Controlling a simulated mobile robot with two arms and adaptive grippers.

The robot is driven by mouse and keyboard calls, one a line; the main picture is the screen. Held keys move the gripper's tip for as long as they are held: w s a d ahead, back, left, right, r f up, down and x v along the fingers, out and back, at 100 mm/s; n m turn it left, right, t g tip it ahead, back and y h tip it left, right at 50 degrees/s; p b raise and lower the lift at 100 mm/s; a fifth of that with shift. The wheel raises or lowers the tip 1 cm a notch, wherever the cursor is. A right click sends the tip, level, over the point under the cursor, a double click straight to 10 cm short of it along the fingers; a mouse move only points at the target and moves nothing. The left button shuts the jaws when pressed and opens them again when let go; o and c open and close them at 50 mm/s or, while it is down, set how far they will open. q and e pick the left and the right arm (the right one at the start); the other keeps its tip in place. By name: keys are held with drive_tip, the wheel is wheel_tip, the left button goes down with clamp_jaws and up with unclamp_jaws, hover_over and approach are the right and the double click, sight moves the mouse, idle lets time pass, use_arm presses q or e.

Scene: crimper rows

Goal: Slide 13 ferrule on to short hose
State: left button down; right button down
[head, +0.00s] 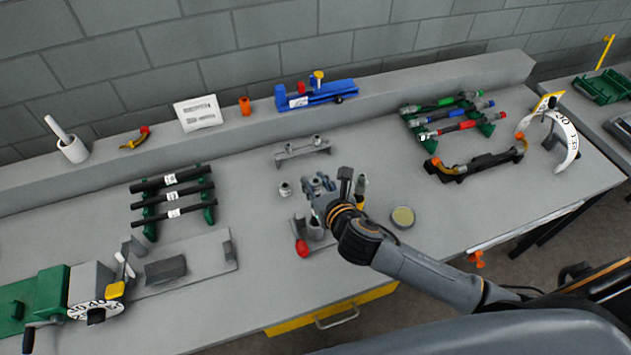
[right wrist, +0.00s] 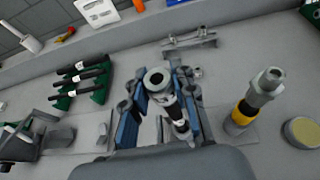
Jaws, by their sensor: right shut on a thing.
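My right gripper (head: 318,186) is low over the middle of the bench. In the right wrist view its blue-padded fingers (right wrist: 158,100) are closed around a grey metal ferrule (right wrist: 157,78) with a round hole in its end. A dark short piece with a white label, apparently the short hose (right wrist: 173,110), shows between the fingers in line with the ferrule. I cannot tell whether the ferrule is around the hose or only above it. My left gripper is in neither view.
A fitting with a yellow band (right wrist: 242,110) stands right of the gripper, near a round tin (head: 402,217). A red knob (head: 302,247) is just in front. A small metal piece (head: 285,188) stands to the left. Racks of black hoses (head: 172,196) and coloured hoses (head: 455,115) flank the area.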

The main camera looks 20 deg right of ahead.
sight(316, 194)
drive_tip(key=shift+f+b, duration=1)
drive_tip(key=shift+f, duration=0.95)
drive_tip(key=c, duration=1)
unclamp_jaws()
drive_tip(key=shift+s, duration=0.1)
drive_tip(key=v, duration=1.2)
